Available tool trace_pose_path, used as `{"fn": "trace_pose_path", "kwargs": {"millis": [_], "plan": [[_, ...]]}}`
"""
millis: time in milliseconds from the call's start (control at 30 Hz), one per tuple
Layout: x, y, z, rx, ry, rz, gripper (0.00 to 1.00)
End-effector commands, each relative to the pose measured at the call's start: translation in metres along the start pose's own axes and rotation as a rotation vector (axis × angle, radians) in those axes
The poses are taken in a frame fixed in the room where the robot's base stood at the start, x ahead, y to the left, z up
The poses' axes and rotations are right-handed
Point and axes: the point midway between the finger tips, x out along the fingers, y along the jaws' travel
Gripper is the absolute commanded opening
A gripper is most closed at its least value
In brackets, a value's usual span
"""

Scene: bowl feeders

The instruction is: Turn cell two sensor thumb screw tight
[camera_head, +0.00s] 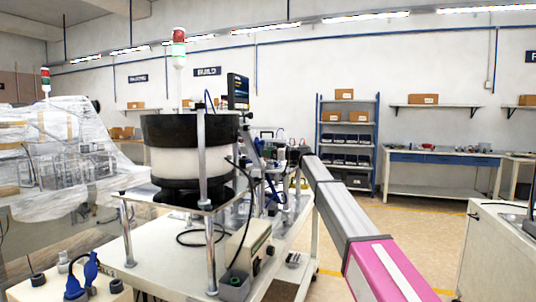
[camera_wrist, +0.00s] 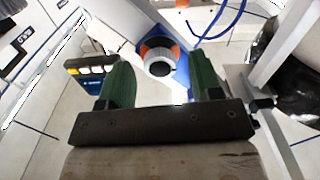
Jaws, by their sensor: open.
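In the wrist view a round knurled grey knob (camera_wrist: 158,58) with a dark centre sits on a blue bracket (camera_wrist: 181,75), with orange parts on both sides of it. It looks like the sensor thumb screw, but I see no cell number. My gripper (camera_wrist: 162,68) is open, with one green finger to each side of the knob in the picture. Whether the fingers reach its depth I cannot tell; no contact shows. In the head view my arm reaches to the feeder stand, and the gripper and knob cannot be made out there.
A black and white bowl feeder (camera_head: 182,145) stands on a post-mounted plate over a white bench. A grey control box (camera_head: 247,249) stands below it. In the wrist view a metal post (camera_wrist: 262,115) with a bolt is close right of the fingers. Blue hoses (camera_wrist: 222,22) run above. Open floor lies right.

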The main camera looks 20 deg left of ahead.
Motion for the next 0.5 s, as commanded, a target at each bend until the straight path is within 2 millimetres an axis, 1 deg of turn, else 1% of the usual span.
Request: {"fn": "trace_pose_path", "kwargs": {"millis": [100, 333, 367, 400, 467, 500], "plan": [[0.0037, 0.0001, 0.0001, 0.000, 0.000, 0.000, 0.59], [0.0038, -0.0002, 0.0001, 0.000, 0.000, 0.000, 0.59], [0.0037, -0.0002, 0.0001, 0.000, 0.000, 0.000, 0.49], [0.0037, -0.0002, 0.0001, 0.000, 0.000, 0.000, 0.36], [0.0037, -0.0002, 0.0001, 0.000, 0.000, 0.000, 0.17], [0.0037, -0.0002, 0.0001, 0.000, 0.000, 0.000, 0.09]]}}
